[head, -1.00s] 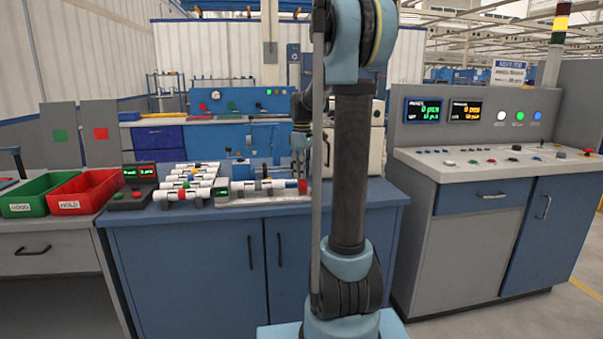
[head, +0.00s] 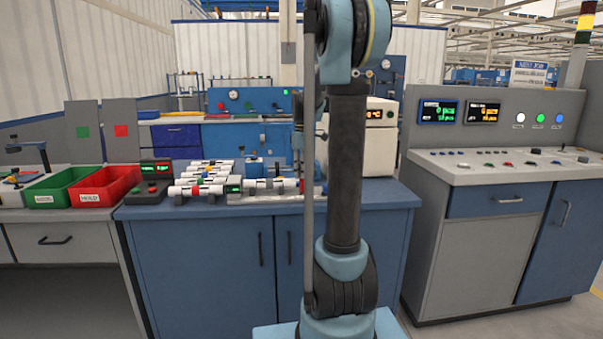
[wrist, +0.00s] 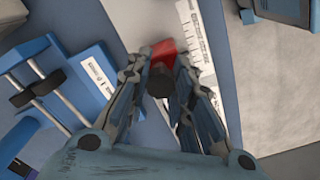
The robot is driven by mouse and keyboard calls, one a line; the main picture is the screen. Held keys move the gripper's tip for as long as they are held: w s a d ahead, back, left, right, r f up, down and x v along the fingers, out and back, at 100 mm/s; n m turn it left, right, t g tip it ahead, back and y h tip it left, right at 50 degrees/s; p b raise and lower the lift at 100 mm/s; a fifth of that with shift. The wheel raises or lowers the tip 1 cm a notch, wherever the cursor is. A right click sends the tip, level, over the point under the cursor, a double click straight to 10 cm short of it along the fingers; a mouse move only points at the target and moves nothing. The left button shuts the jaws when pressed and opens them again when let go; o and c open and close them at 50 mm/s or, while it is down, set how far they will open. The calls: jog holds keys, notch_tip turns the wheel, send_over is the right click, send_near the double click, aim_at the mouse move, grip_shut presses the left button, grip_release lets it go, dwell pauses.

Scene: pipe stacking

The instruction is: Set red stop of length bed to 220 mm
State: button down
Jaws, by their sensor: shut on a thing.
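The red stop (wrist: 164,49) shows in the wrist view with a dark knob at its near end. My gripper (wrist: 161,80) is shut on the stop's dark knob, one finger on each side. A white scale strip (wrist: 197,45) with dark marks runs beside the stop on its right; its numbers are too small to read. In the head view the length bed (head: 262,197) lies on the blue bench, with a red part at its right end beside my arm. My gripper is mostly hidden behind my arm there.
A blue fixture with rods (wrist: 60,85) stands left of my gripper in the wrist view. White pipes (head: 205,172) lie left of the bed. Green (head: 62,187) and red (head: 105,187) bins stand further left. A control console (head: 500,165) stands right.

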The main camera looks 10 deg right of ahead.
jog(key=c, duration=1.4)
grip_release()
jog(key=shift+w, duration=0.1)
jog(key=shift+r, duration=0.15)
notch_tip(320, 180, up, 12)
jog(key=shift+f, duration=0.2)
jog(key=s+a+f+m+t, duration=0.1)
jog(key=s+f+m, duration=0.3)
jog(key=s, duration=0.6)
jog(key=s+a+f+m, duration=0.1)
jog(key=s+f, duration=0.5)
jog(key=s, duration=0.5)
jog(key=s+f+m+t, duration=0.1)
jog(key=s+f+m, duration=0.3)
jog(key=s+f, duration=1)
notch_tip(320, 180, down, 2)
jog(key=shift+m, duration=0.3)
